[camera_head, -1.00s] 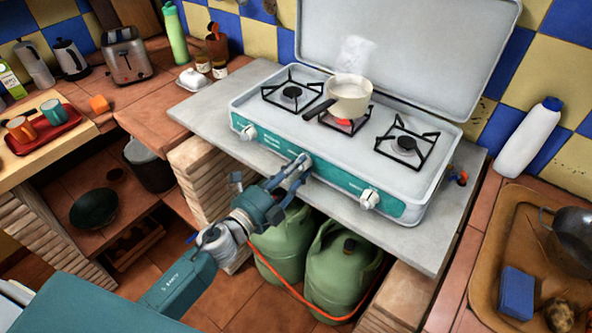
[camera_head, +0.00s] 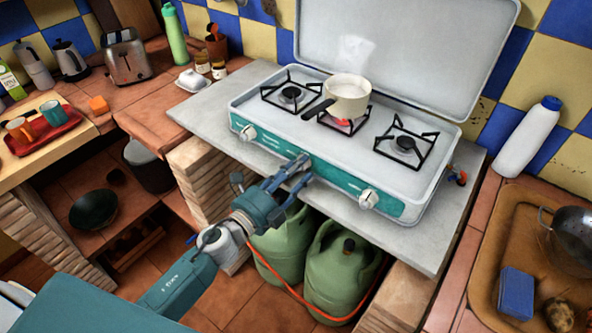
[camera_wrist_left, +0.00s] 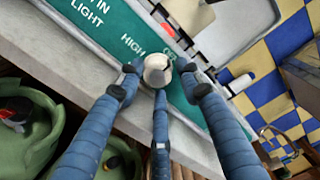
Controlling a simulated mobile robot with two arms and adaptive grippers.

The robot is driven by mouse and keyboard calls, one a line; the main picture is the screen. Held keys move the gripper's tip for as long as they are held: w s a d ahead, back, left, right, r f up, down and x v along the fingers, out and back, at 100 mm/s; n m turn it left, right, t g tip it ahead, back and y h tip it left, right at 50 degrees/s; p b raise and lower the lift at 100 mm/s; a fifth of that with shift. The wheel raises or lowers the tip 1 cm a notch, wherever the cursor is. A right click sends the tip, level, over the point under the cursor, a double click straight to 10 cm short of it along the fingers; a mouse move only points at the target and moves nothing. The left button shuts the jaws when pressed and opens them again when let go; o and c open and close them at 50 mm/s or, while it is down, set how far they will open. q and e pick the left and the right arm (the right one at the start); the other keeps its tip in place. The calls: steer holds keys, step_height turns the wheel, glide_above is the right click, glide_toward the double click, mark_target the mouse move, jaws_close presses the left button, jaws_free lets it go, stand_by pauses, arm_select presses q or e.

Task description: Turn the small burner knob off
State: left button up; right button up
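The white camping stove (camera_head: 262,113) with a teal front panel stands on the grey counter slab. A white left knob (camera_head: 248,133) and a white right knob (camera_head: 369,199) show on the panel. My left gripper (camera_head: 298,168) is at the middle of the panel and covers the middle knob in the head view. In the left wrist view the white middle knob (camera_wrist_left: 157,71) sits between the fingertips of my left gripper (camera_wrist_left: 160,72), which are closed in around it. "HIGH" and a partly hidden label are printed beside it. The middle burner (camera_head: 342,123) glows red. My right gripper is not in view.
A cream pan (camera_head: 348,96) steams on the middle burner, its dark handle toward the left. The raised stove lid (camera_head: 400,45) stands behind. Green gas bottles (camera_head: 342,280) with an orange hose stand below the slab. A wooden tray (camera_head: 482,270) lies at the right.

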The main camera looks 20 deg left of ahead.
arm_select(q)
steer(key=shift+s+a+f, duration=0.1)
steer(key=shift+s+a, duration=0.15)
steer(key=shift+s, duration=0.2)
steer(key=v, duration=1.1)
